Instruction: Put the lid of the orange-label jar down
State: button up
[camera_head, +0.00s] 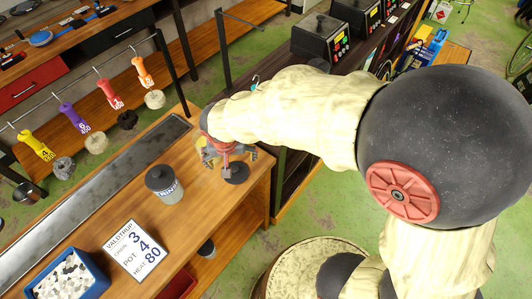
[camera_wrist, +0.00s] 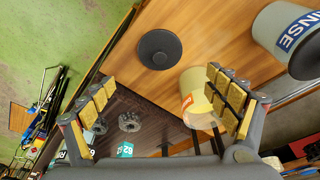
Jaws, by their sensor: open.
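The round black lid (camera_head: 236,173) lies flat on the wooden bench near its right end. It also shows in the wrist view (camera_wrist: 160,49), apart from both fingers. The orange-label jar (camera_wrist: 195,84) is pale yellow and stands near the lid. Its label is partly visible and no lid shows on it. In the head view my gripper largely hides this jar. My gripper (camera_head: 222,164) is low over the bench beside the lid. In the wrist view its padded fingers (camera_wrist: 160,92) are wide apart with nothing held between them.
A grey RINSE jar (camera_head: 165,190) with a dark lid stands left of my gripper. A white sign (camera_head: 136,250) and a blue bin (camera_head: 75,260) of white pellets are nearer. A rack of coloured tags (camera_head: 108,93) stands behind the metal trough (camera_head: 100,170). Heaters (camera_head: 318,36) are at the back.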

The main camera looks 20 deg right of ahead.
jog(key=s+d+r+t, duration=0.1)
jog(key=s+d+r, duration=0.4)
jog(key=d+r, duration=0.5)
jog(key=s+d+r+n+t, duration=0.1)
jog(key=s+d+r, duration=0.3)
jog(key=s+r, duration=0.5)
jog(key=shift+s+d+n+t+y, duration=0.25)
jog(key=shift+s+n, duration=0.35)
jog(key=shift+s, duration=0.5)
jog(key=shift+r, duration=0.1)
notch_tip(320, 180, down, 4)
jog(key=b, duration=0.3)
jog(key=shift+r, duration=0.2)
